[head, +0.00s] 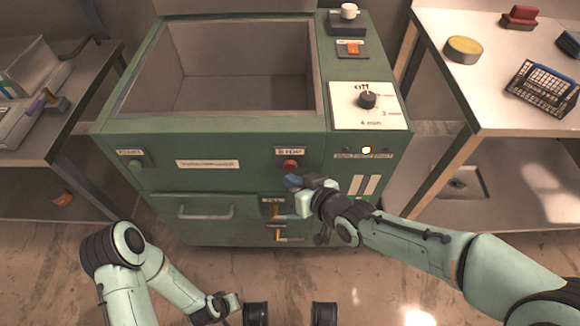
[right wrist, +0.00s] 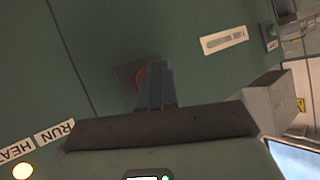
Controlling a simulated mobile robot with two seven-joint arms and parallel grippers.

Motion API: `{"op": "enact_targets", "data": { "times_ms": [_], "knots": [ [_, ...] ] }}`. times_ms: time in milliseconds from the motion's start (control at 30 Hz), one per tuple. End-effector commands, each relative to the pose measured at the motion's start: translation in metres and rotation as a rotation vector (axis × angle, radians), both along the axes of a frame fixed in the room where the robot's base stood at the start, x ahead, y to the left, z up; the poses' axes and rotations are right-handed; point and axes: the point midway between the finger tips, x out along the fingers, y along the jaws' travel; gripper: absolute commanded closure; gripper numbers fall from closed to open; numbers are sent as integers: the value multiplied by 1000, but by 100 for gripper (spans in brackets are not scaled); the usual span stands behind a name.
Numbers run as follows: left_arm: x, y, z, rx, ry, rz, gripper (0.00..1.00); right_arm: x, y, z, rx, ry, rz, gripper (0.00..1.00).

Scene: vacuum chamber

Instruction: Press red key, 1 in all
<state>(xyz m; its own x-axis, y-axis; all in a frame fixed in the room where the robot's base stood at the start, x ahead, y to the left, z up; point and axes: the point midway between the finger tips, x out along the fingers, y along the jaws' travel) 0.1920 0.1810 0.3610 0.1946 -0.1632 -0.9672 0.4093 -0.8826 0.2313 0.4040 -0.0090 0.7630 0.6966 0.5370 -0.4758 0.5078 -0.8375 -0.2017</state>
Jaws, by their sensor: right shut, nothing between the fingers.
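The red key (head: 290,165) is a round button under the STOP label on the front of the green machine (head: 228,150). My right gripper (head: 292,181) is shut and empty, its blue fingertips just below the red key in the head view. In the right wrist view the shut fingers (right wrist: 154,84) cover most of the red key (right wrist: 140,76), and only part of its red edge shows on a dark plate. I cannot tell whether the tips touch it. My left gripper (head: 226,304) is low, in front of the machine, its jaws too small to read.
A green START button (head: 135,164) is on the machine's front left. A black dial (head: 367,99) is on top right, and a lit lamp (head: 366,150) is below it. A handle (head: 206,213) and a FILL valve (head: 280,211) sit lower. Tables stand either side.

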Motion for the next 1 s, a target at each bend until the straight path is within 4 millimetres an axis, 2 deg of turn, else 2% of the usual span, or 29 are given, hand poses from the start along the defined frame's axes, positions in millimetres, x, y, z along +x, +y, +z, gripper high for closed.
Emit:
{"op": "enact_targets", "data": {
  "times_ms": [133,600,1000],
  "knots": [
    [0,0,2,0,0,0,100,-5,0,1,2,1,0,100],
    [-1,0,21,0,-6,0,100,-48,0,1,1,1,0,100],
    [-1,0,21,0,-5,0,100,-50,0,0,0,0,0,100]
  ]
}}
